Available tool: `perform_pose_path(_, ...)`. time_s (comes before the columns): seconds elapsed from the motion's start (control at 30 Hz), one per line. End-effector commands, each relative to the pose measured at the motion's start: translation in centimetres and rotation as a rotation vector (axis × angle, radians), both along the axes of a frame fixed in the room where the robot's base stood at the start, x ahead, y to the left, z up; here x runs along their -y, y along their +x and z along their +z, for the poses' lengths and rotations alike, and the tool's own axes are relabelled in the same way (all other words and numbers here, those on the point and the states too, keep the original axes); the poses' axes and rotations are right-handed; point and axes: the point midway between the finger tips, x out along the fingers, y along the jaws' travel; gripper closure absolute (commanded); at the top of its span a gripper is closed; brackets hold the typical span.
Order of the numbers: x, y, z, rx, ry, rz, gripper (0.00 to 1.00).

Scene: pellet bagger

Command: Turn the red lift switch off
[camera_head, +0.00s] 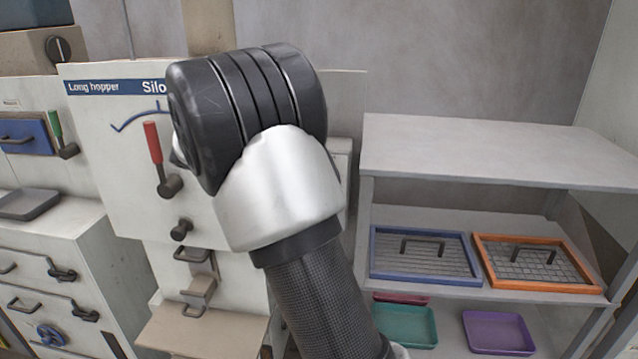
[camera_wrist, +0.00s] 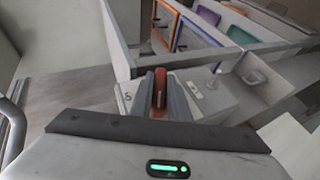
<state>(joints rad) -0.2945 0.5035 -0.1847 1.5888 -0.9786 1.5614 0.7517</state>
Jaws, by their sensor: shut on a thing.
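In the wrist view, my gripper (camera_wrist: 160,98) is shut on a small red switch (camera_wrist: 159,86), with one grey finger on each side of it. The switch stands out from a pale box face (camera_wrist: 205,98) with small dark and white markings. The fingers hide its base, so I cannot tell whether it stands at on or off. In the head view my arm hides the gripper and this switch. A red-handled lever (camera_head: 153,143) shows on the white panel (camera_head: 110,190) left of my arm, with nothing touching it.
A grey shelf (camera_head: 480,150) stands at the right, holding a blue-framed screen (camera_head: 388,272) and an orange-framed screen (camera_head: 590,285). Green (camera_head: 405,325) and purple (camera_head: 498,333) trays lie below. Drawers with handles (camera_head: 45,265) stand at the left.

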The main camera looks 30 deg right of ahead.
Motion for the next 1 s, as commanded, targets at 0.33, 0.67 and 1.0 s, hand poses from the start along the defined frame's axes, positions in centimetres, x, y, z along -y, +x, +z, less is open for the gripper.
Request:
perform_pose_path(0.33,-0.12,0.41,0.07,-0.156,-0.243,0.012,1.0)
perform_pose_path(0.67,-0.1,0.39,0.1,-0.241,-0.369,0.012,1.0)
perform_pose_path(1.0,-0.03,0.37,0.15,-0.263,-0.4,0.012,1.0)
